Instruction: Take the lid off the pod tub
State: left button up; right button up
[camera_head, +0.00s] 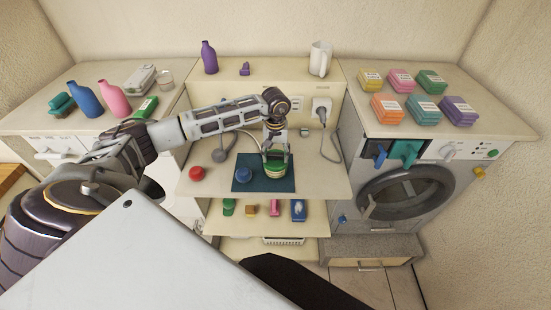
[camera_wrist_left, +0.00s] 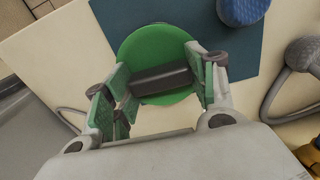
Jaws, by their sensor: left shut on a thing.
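The pod tub (camera_head: 274,176) stands on the dark blue mat (camera_head: 247,183) on the middle shelf, partly hidden by my gripper. Its round green lid (camera_wrist_left: 152,48) has a dark bar handle (camera_wrist_left: 160,79) across it. My left gripper (camera_head: 276,151) comes down from above the tub. In the left wrist view the left gripper (camera_wrist_left: 162,86) has its green-padded fingers at the two ends of the dark handle, shut on the lid. I cannot tell whether any gap lies between lid and tub. My right gripper is not in view.
A blue round item (camera_head: 243,174) sits on the mat left of the tub; a red one (camera_head: 197,173) is further left. A socket with a plug and cable (camera_head: 321,110) is behind. Small items stand on the shelf below. A washing machine (camera_head: 405,190) is at right.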

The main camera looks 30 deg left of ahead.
aim_at(276, 153)
pick_arm(q)
jog(key=shift+s+f, duration=0.1)
dwell(0.3)
jog(key=shift+r, duration=0.5)
notch_tip(276, 153, up, 7)
jog(key=shift+f+b, duration=0.1)
jog(key=shift+b, duration=0.8)
jog(key=shift+r, duration=1.1)
jog(key=shift+f, duration=0.2)
